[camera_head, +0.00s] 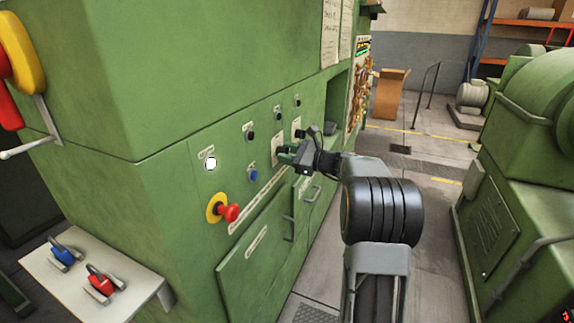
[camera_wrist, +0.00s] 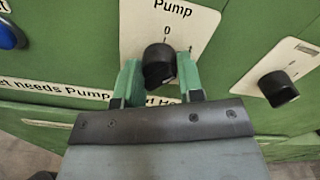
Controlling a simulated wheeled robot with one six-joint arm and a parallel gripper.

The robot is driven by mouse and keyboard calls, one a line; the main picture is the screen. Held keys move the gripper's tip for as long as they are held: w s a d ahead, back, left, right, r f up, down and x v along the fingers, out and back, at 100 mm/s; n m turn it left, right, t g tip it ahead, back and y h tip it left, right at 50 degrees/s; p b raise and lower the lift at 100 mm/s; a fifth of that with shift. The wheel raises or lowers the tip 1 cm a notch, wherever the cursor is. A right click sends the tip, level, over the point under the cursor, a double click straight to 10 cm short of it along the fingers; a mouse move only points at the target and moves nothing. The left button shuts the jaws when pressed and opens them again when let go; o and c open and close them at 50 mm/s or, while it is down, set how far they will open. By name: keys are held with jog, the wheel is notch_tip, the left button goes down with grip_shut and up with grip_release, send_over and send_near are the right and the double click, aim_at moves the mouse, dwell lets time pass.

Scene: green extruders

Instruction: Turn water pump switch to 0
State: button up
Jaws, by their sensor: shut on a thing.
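The water pump switch is a black rotary knob (camera_wrist: 157,58) on a white plate (camera_wrist: 187,22) that reads "Pump", with a 0 mark above the knob. The green fingers of my gripper (camera_wrist: 159,72) sit on the left and right sides of the knob and are shut on it. I cannot tell exactly which way the knob points. In the head view, my gripper (camera_head: 289,153) reaches the green panel from the right and hides the knob there.
A second black knob (camera_wrist: 279,89) sits right of the pump switch. A blue button (camera_head: 254,175), a white button (camera_head: 211,164) and a red emergency stop (camera_head: 229,212) are on the panel to the left. Drawer handles (camera_head: 289,229) stick out below. The aisle floor (camera_head: 425,215) is clear.

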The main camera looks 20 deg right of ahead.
jog(key=n+b, duration=0.4)
jog(key=b, duration=0.1)
jog(key=shift+f, duration=0.3)
jog(key=n+b, duration=0.3)
jog(key=shift+r, duration=0.2)
jog(key=o, duration=0.9)
jog(key=shift+r, duration=0.15)
jog(key=v, duration=1.3)
jog(key=shift+s+d+b, duration=0.25)
jog(key=shift+s+b, duration=0.05)
jog(key=shift+b, duration=0.05)
jog(key=shift+n, duration=0.3)
